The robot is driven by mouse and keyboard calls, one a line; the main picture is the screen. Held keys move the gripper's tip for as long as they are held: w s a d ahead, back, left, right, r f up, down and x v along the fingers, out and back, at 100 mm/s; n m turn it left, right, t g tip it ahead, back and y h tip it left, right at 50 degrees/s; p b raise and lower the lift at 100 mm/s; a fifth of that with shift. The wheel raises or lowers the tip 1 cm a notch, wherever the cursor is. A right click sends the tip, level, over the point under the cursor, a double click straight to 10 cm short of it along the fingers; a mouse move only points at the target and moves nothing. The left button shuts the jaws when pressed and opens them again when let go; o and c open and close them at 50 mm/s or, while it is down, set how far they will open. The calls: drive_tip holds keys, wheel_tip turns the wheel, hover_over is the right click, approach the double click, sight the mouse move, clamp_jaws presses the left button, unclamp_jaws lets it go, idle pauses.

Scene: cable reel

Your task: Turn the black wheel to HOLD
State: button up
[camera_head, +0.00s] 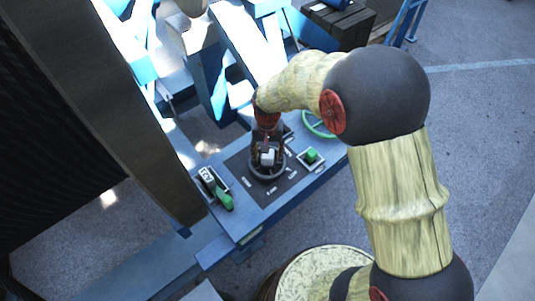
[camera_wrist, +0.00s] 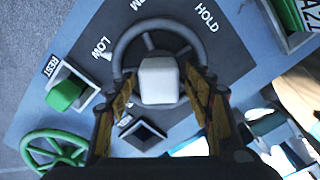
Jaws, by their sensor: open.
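The black wheel (camera_head: 266,178) lies on a dark plate on the blue console, below my gripper (camera_head: 267,153). In the wrist view the wheel (camera_wrist: 119,50) is a dark ring with spokes, and a pale grey block (camera_wrist: 160,80) stands at its middle. My gripper (camera_wrist: 160,88) is open, with one finger on each side of the block; contact is not clear. The HOLD label (camera_wrist: 206,17) is at the upper right of the wheel, LOW (camera_wrist: 101,48) at its left, and a partly cut-off label at the top. A small pale mark shows beside LOW; the wheel's setting is unclear.
A green button (camera_head: 311,155) is right of the plate and a green lever (camera_head: 222,197) left of it. A green handwheel (camera_head: 320,124) stands behind the button. A large dark reel (camera_head: 130,110) fills the left side.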

drive_tip(key=shift+f, duration=0.1)
drive_tip(key=shift+c, duration=1)
drive_tip(key=c, duration=1.1)
clamp_jaws()
